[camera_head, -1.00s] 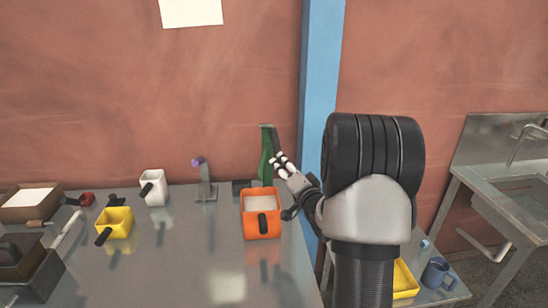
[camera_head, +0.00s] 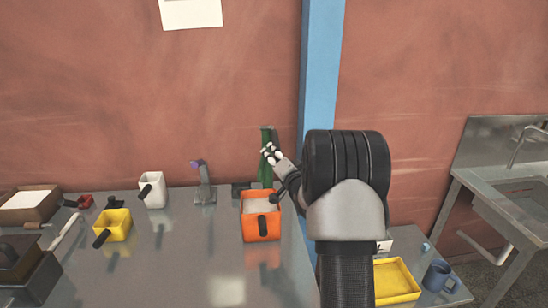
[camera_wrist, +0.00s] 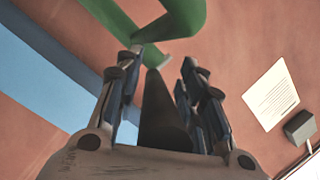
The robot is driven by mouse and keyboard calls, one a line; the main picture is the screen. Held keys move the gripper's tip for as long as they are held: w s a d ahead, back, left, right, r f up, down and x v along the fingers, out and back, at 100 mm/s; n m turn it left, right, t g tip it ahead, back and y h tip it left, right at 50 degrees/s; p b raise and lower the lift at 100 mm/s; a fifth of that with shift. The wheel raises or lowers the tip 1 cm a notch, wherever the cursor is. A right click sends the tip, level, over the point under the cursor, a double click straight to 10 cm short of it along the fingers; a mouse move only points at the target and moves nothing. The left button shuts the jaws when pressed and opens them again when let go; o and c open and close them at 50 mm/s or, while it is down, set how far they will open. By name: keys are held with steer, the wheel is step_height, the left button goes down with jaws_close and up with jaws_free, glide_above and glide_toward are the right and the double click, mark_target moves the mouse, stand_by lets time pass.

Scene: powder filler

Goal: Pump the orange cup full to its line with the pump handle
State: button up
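The orange cup (camera_head: 261,228) stands upright on the steel table, with pale powder (camera_head: 257,205) inside; I cannot make out its line. The green pump (camera_head: 265,150) stands behind the cup, and its curved green body crosses the top of the wrist view (camera_wrist: 172,25). My gripper (camera_head: 271,153) is at the pump's upper part, above and behind the cup. In the wrist view my gripper (camera_wrist: 160,65) is open, its fingers on both sides of the dark pump handle (camera_wrist: 163,115), with gaps visible between them and the handle.
A white cup (camera_head: 152,190), a yellow cup (camera_head: 113,226) and a small grey stand (camera_head: 204,186) are on the table to the left. Boxes (camera_head: 30,208) fill the far left. A blue post (camera_head: 321,70) rises behind my arm. A yellow tray (camera_head: 396,283) and blue mug (camera_head: 438,276) are at right.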

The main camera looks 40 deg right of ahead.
mark_target(274, 140)
jaws_close()
stand_by(0.3)
steer(key=shift+r, duration=0.15)
step_height(274, 140, up, 3)
steer(key=g+p, duration=0.1)
steer(key=p, duration=0.5)
steer(key=shift+s+a+f, duration=0.1)
steer(key=shift+s+f, duration=0.05)
steer(key=shift+f, duration=0.05)
step_height(274, 140, up, 3)
steer(key=g+y+p, duration=0.1)
steer(key=g+p, duration=0.1)
steer(key=p, duration=0.7)
steer(key=shift+m, duration=0.4)
step_height(274, 140, up, 2)
steer(key=g+p, duration=0.1)
steer(key=p, duration=0.7)
steer(key=shift+r+g+y, duration=0.15)
steer(key=shift+g+y, duration=0.15)
steer(key=shift+g, duration=0.1)
steer(key=p, duration=0.4)
steer(key=shift+w+r+g, duration=0.3)
steer(key=shift+g, duration=0.1)
steer(key=shift+d+m+p, duration=0.2)
steer(key=shift+m+p, duration=0.1)
steer(key=shift+p, duration=0.3)
steer(key=shift+o, duration=1.4)
jaws_free()
